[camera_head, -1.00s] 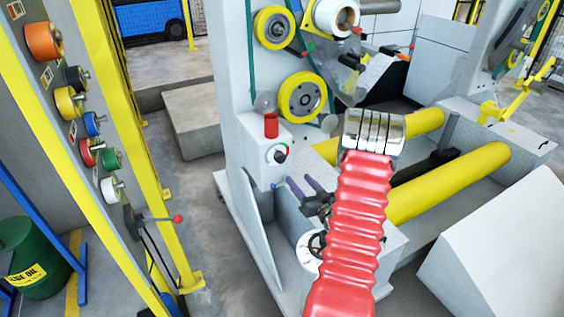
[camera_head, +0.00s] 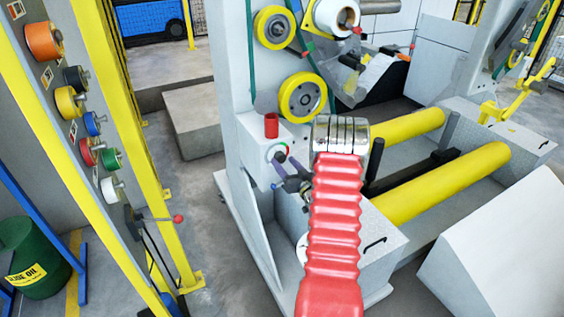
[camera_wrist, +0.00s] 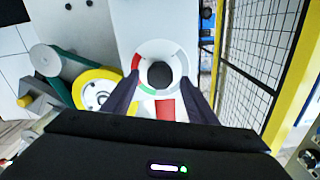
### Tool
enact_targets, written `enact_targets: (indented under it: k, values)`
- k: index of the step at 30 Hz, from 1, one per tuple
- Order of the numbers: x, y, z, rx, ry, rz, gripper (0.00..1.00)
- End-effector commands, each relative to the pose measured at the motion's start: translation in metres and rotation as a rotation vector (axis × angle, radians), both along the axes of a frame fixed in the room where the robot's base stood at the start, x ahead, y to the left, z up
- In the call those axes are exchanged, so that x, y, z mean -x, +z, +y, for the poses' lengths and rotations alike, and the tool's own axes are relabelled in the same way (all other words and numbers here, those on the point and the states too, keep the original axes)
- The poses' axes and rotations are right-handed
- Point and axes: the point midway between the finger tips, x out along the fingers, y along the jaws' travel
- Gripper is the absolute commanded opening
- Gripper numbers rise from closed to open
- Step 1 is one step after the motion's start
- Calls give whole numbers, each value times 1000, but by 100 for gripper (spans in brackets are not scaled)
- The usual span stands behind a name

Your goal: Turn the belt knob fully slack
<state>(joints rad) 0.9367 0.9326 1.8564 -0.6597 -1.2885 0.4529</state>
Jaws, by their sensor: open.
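The belt knob is a dark round knob (camera_wrist: 160,74) at the centre of a pale dial (camera_wrist: 178,60) with green and red arc marks. In the head view the dial (camera_head: 270,152) is on the front of a white box, partly covered by my gripper. My gripper (camera_head: 284,171) is open, with its dark fingers close in front of the dial. In the wrist view the fingers lie left and right of the knob, with space between each finger and the knob. I cannot tell how deep the fingertips reach, or any pointer on the knob.
A red cylinder (camera_head: 271,125) stands on the white box just above the dial. A yellow-rimmed wheel (camera_head: 302,97) is above and right. Two yellow rollers (camera_head: 450,185) lie to the right. A yellow post (camera_head: 150,170) stands left, across clear floor.

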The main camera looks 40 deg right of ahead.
Motion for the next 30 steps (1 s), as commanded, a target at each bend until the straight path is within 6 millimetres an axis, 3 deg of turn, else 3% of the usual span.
enact_targets:
  k: [6, 16, 30]
  values:
    - [-18, 0, -6, 0, -1, 0, 52]
    - [-20, 0, -7, 0, -1, 0, 52]
    - [-20, 0, -6, 0, -1, 1, 19]
